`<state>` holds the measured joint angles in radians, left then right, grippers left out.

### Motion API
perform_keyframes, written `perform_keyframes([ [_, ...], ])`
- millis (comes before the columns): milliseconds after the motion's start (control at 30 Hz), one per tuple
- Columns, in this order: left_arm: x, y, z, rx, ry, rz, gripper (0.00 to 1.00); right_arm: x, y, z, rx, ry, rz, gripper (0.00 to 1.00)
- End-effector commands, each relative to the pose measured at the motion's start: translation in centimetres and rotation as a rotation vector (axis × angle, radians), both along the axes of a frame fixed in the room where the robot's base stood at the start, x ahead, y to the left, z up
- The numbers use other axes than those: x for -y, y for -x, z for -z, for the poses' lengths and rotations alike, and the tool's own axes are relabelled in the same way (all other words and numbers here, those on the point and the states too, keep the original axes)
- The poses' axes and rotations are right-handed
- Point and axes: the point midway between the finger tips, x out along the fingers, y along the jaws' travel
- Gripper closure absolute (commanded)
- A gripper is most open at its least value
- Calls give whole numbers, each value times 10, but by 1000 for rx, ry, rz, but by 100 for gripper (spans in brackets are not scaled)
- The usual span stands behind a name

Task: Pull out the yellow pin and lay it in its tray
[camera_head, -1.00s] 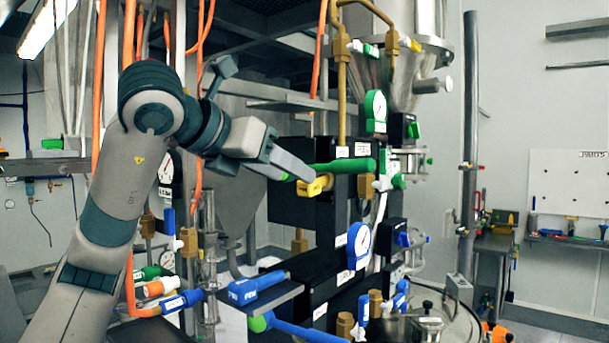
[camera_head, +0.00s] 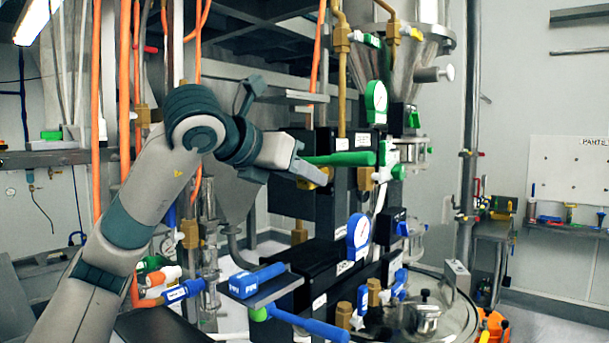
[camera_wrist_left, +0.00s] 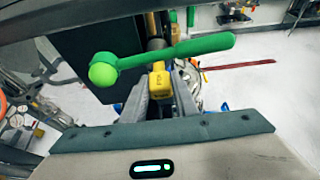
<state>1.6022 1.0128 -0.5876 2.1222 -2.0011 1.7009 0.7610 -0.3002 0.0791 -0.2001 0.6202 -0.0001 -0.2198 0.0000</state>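The yellow pin (camera_wrist_left: 160,80) shows in the left wrist view below a green lever, between the two grey fingers of my left gripper (camera_wrist_left: 163,84). In the head view my left gripper (camera_head: 318,174) reaches the black valve block from the left, and its fingers hide most of the yellow pin. The fingers are apart with the pin between them; I cannot tell whether they press on it. I cannot pick out a tray for the yellow pin. My right gripper is not in view.
A green lever (camera_head: 340,159) passes just above my left gripper. Below are a grey shelf (camera_head: 283,292) with blue labelled pieces and a blue lever (camera_head: 310,324). A blue gauge (camera_head: 358,230) and a glass vessel (camera_head: 425,318) stand to the right.

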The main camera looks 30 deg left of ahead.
Motion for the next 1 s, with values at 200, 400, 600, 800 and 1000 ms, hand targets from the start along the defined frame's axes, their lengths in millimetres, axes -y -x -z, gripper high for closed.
perform_keyframes([
  [200, 0, 0, 0, 1, 0, 0, 98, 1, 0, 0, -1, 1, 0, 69],
  [400, 0, 3, 0, 1, 0, 0, 98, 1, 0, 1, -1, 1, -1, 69],
  [600, -1, 7, 0, 1, 0, 0, 98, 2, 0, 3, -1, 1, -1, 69],
  [800, -1, 11, -1, 3, 0, 0, 98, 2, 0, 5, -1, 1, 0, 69],
  [1000, -1, 15, -1, 2, 0, 0, 98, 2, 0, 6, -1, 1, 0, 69],
])
